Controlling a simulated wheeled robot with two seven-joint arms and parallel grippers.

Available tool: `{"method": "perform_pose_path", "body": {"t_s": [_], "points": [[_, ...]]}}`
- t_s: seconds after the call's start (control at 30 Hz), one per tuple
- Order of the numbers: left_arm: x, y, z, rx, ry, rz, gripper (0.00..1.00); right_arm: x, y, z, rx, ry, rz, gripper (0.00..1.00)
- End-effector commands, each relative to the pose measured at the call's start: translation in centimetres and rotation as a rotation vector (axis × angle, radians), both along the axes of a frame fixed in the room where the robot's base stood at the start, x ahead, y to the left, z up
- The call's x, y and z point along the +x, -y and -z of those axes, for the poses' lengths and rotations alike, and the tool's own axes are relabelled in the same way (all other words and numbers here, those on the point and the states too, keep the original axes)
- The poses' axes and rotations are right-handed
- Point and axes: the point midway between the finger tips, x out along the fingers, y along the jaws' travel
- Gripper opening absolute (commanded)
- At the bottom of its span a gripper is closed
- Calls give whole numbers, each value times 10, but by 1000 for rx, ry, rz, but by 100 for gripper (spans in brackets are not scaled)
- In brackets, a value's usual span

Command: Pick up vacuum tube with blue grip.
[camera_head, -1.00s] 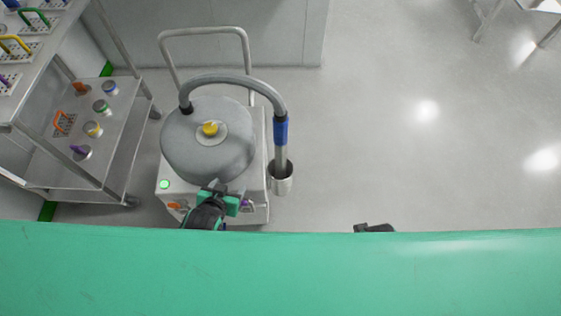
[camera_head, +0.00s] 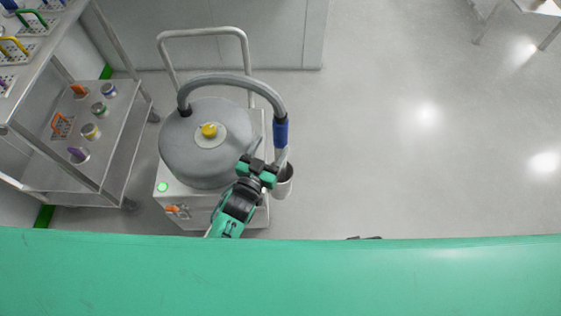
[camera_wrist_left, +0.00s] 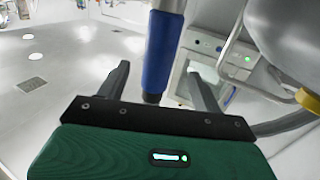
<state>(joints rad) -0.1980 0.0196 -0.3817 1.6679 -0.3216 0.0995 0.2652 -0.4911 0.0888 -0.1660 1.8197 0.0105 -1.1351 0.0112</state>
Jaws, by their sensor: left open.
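The vacuum tube's blue grip (camera_head: 281,133) sits on a metal tube at the end of a grey hose (camera_head: 225,80). The tube stands in a metal cup (camera_head: 284,187) on the right side of the vacuum unit. My left gripper (camera_head: 258,160) is open, to the left of the tube and below the grip in the head view. In the left wrist view the blue grip (camera_wrist_left: 161,50) is ahead, between the two spread fingers (camera_wrist_left: 160,85), with nothing held. My right gripper (camera_head: 364,238) is barely visible above the green edge; its fingers are hidden.
The vacuum's grey drum (camera_head: 205,165) with a yellow knob (camera_head: 209,130) stands left of my gripper. A push handle (camera_head: 202,32) rises behind it. A metal cart (camera_head: 125,125) stands at left. The floor at right is clear.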

Motion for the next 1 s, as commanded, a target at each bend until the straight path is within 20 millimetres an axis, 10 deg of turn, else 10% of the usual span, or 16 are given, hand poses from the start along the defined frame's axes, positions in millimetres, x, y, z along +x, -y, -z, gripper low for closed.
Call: {"method": "perform_pose_path", "body": {"t_s": [1.0], "points": [[80,36,1,1,-2,0,67,4,0,-8,1,10,1,36]]}}
